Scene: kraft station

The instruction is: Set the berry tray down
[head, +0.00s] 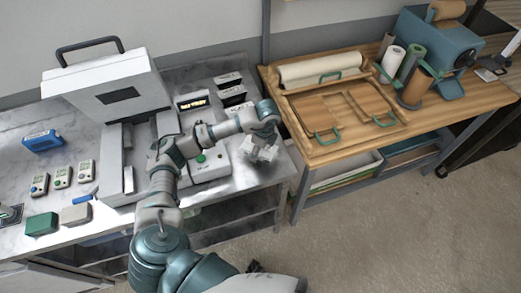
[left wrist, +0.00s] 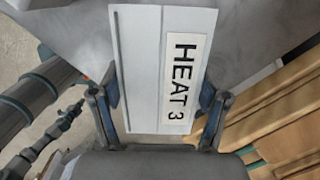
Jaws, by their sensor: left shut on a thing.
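My left gripper (head: 262,152) hangs over the right front corner of the grey metal bench (head: 254,178). In the left wrist view, its two fingers (left wrist: 160,90) are shut on opposite sides of a light grey flat-topped thing (left wrist: 138,60) with a white label reading HEAT 3. In the head view, this thing is small and partly hidden by the gripper. I cannot tell whether it touches the bench. No berries are visible, so I cannot tell whether this is the berry tray. My right gripper is not clearly in view.
A white machine (head: 118,85) with a raised lid stands on the bench, left of my arm. A wooden bench (head: 340,148) with boards stands close on the right. Bare bench (head: 254,178) shows around the gripper.

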